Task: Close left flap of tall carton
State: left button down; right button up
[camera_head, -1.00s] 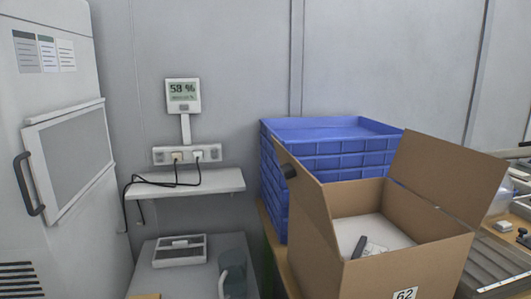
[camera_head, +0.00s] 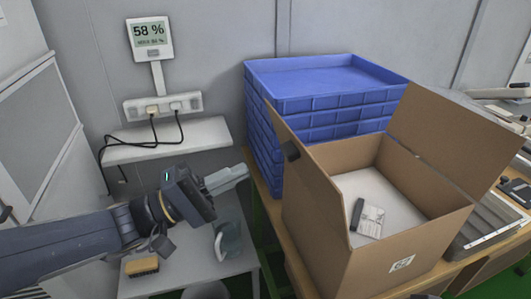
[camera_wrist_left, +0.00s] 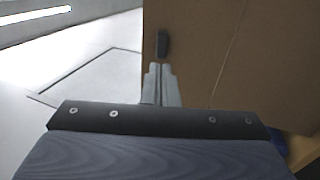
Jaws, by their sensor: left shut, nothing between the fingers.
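The tall brown carton (camera_head: 395,262) stands open on a wooden bench. Its left flap (camera_head: 312,172) stands up and leans outward to the left, with a small dark tab (camera_head: 290,150) on its outer face. The right flap (camera_head: 455,138) also stands up. My left gripper (camera_head: 244,172) is shut and empty, left of the left flap, with a gap in the head view. In the left wrist view, the shut fingers (camera_wrist_left: 160,72) point toward a brown carton panel (camera_wrist_left: 205,50) and its dark tab (camera_wrist_left: 162,44); contact cannot be told. My right gripper is not in view.
A stack of blue trays (camera_head: 325,80) stands behind the carton. A wall shelf (camera_head: 168,141) with plugged cables is behind my left arm. A white sheet lies inside the carton.

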aim_at(283, 152)
pick_arm(q)
jog(key=p+x, duration=0.1)
jog(key=x, duration=0.5)
jog(key=shift+d, duration=0.15)
jog(key=shift+r, duration=0.15)
